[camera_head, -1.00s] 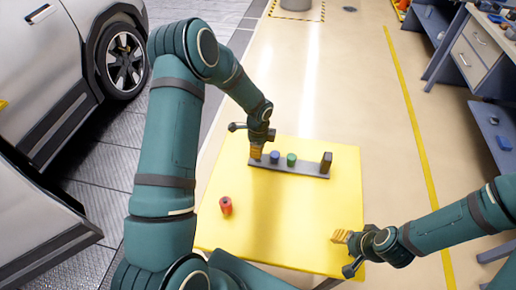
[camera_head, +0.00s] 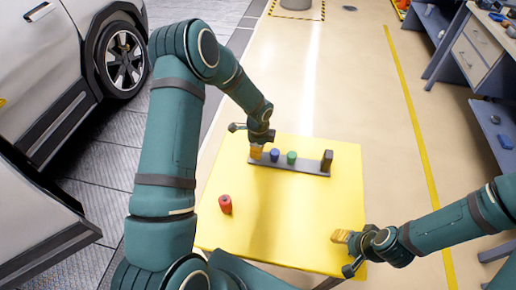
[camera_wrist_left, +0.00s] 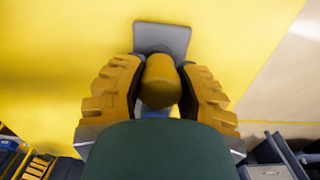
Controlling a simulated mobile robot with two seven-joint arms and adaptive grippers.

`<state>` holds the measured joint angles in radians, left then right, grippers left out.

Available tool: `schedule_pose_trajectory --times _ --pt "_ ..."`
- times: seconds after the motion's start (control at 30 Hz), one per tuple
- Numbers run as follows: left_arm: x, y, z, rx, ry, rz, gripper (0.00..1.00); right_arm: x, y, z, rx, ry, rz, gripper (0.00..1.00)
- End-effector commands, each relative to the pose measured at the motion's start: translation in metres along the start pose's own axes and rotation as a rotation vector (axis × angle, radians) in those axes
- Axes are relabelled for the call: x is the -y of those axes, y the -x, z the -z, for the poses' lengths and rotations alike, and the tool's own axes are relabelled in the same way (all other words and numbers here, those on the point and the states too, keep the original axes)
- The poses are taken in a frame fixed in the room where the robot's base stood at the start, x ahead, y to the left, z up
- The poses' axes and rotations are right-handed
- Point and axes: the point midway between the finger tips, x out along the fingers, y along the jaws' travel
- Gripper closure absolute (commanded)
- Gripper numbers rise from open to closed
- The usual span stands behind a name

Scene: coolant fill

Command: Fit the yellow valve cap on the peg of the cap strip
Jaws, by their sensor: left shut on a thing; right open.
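The dark cap strip (camera_head: 306,170) lies on the yellow table. It carries a blue cap (camera_head: 274,155), a green cap (camera_head: 291,157) and a dark upright block (camera_head: 327,160) at its right end. My left gripper (camera_head: 256,152) is at the strip's left end, shut on the yellow valve cap (camera_wrist_left: 160,82), which shows between its fingers in the left wrist view. The strip's grey end (camera_wrist_left: 163,36) is close behind the cap there. The peg is hidden, and I cannot tell whether the cap sits on it. My right gripper (camera_head: 341,237) is open near the table's right edge, away from the strip.
A red cylinder (camera_head: 225,204) stands at the left of the yellow table (camera_head: 285,225). The table's middle is clear. A silver car (camera_head: 60,70) is at the left, and a grey workbench (camera_head: 470,60) at the far right.

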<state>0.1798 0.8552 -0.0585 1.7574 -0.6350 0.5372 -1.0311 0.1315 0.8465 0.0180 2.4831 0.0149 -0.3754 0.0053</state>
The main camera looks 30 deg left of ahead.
Motion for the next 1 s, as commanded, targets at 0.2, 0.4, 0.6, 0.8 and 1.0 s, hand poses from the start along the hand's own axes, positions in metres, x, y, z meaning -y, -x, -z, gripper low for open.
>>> schedule_pose_trajectory --times 0.2,0.4,0.6,0.8,1.0 --pt "0.000 -0.006 0.000 0.000 0.000 0.000 0.81 -0.002 -0.004 -0.001 0.000 0.000 0.000 0.53" --pt "0.000 -0.010 0.000 0.000 0.000 0.000 0.81 -0.003 -0.008 -0.001 0.000 0.000 0.000 0.53" --pt "0.000 -0.015 0.000 0.000 0.000 0.000 0.84 -0.004 -0.011 -0.002 0.000 0.000 0.000 0.53" --pt "0.000 -0.018 0.000 0.000 0.000 -0.001 0.98 -0.005 -0.013 -0.002 0.000 0.000 0.000 0.53" --pt "0.000 -0.017 0.000 0.000 0.000 0.000 0.98 -0.005 -0.013 -0.002 0.000 0.000 0.000 0.53"
